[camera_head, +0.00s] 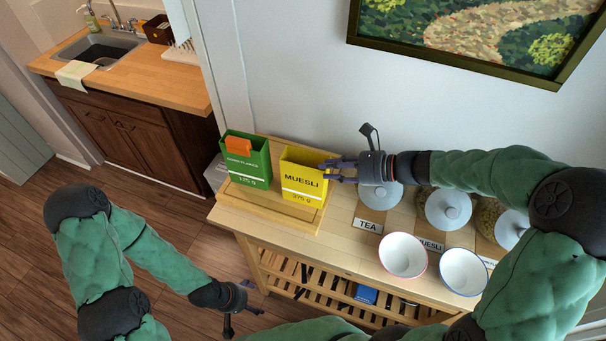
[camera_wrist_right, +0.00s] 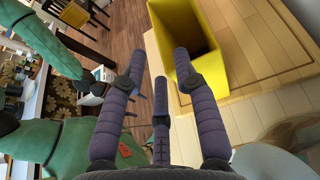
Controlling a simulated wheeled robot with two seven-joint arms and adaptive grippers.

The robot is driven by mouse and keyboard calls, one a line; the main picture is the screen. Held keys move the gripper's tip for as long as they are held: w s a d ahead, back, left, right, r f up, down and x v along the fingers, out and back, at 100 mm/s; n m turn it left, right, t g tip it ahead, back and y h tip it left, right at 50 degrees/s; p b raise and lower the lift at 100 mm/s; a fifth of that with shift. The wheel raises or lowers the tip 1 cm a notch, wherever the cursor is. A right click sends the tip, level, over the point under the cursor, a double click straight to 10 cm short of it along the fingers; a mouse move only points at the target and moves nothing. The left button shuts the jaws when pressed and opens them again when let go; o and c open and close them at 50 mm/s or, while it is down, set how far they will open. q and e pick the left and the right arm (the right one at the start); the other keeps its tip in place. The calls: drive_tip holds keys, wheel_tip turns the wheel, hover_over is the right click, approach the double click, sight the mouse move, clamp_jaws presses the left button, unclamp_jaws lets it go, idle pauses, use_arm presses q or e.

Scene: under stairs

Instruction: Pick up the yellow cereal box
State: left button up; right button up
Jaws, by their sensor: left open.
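The yellow cereal box (camera_head: 303,178), labelled MUESLI 375 g, stands upright with an open top on a wooden board (camera_head: 268,205). My right gripper (camera_head: 335,168) reaches in from the right, its fingers at the box's right top edge. In the right wrist view the box (camera_wrist_right: 224,86) is at the upper right. My right gripper (camera_wrist_right: 156,68) has its fingers spread there. One fingertip overlaps the box's opening; I cannot tell whether it touches. My left gripper (camera_head: 240,310) is open and empty, low over the floor, well away from the box.
A green corn flakes box (camera_head: 245,165) stands close left of the yellow box. Lidded jars (camera_head: 449,208), a TEA label (camera_head: 367,224) and two bowls (camera_head: 403,256) (camera_head: 464,271) are to the right on the table. A framed picture (camera_head: 470,35) hangs on the wall behind.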

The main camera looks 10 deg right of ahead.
sight(304, 169)
drive_tip(key=b+x, duration=0.1)
drive_tip(key=x, duration=0.8)
drive_tip(key=shift+s+f, duration=0.1)
clamp_jaws()
